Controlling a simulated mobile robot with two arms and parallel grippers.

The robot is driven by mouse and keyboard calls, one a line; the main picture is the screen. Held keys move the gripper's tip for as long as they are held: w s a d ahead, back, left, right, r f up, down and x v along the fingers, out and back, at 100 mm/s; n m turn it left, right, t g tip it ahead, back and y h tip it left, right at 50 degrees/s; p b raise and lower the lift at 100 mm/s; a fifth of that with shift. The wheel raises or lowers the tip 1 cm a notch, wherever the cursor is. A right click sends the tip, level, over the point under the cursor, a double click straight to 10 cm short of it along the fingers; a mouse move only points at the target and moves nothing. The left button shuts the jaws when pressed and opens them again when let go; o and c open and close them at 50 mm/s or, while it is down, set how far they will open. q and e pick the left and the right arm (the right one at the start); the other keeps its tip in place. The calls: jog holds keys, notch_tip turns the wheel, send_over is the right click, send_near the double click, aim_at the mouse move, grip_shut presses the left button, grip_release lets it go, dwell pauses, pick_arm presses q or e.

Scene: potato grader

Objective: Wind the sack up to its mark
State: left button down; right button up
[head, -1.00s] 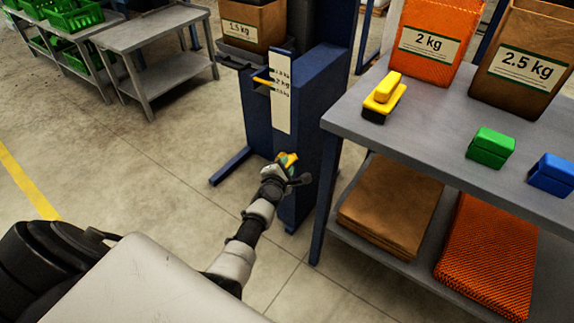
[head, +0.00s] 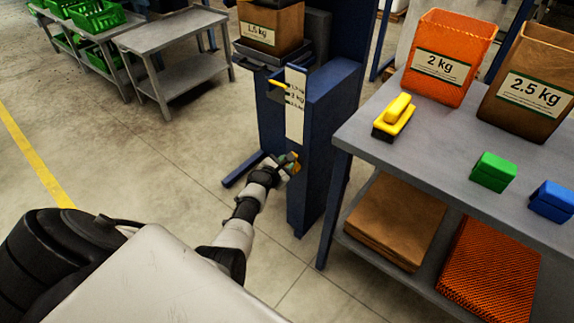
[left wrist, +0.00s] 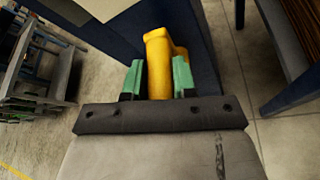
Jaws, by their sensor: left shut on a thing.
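The brown paper sack (head: 282,32), labelled 1.5 kg, stands on a dark carrier at the blue lifting stand (head: 331,140). A yellow pointer (head: 279,87) from the carrier side reaches the white scale plate (head: 296,122). It lies near the upper printed marks; I cannot tell exactly which one it meets. My left gripper (head: 292,163) is at the lower front of the stand, shut on the yellow crank handle (left wrist: 157,66). In the left wrist view the green fingertips sit on both sides of the handle. My right gripper is not in view.
A grey table (head: 175,38) stands back left. The left floor is clear.

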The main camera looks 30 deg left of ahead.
pick_arm(q)
jog(key=shift+a+r, duration=0.1)
jog(key=shift+a, duration=0.3)
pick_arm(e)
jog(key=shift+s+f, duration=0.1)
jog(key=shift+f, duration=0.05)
pick_arm(q)
jog(key=c, duration=0.9)
grip_release()
jog(key=shift+d, duration=0.15)
jog(key=shift+s, duration=0.15)
jog(key=p+v, duration=0.5)
jog(key=v, duration=0.5)
jog(key=shift+s, duration=0.2)
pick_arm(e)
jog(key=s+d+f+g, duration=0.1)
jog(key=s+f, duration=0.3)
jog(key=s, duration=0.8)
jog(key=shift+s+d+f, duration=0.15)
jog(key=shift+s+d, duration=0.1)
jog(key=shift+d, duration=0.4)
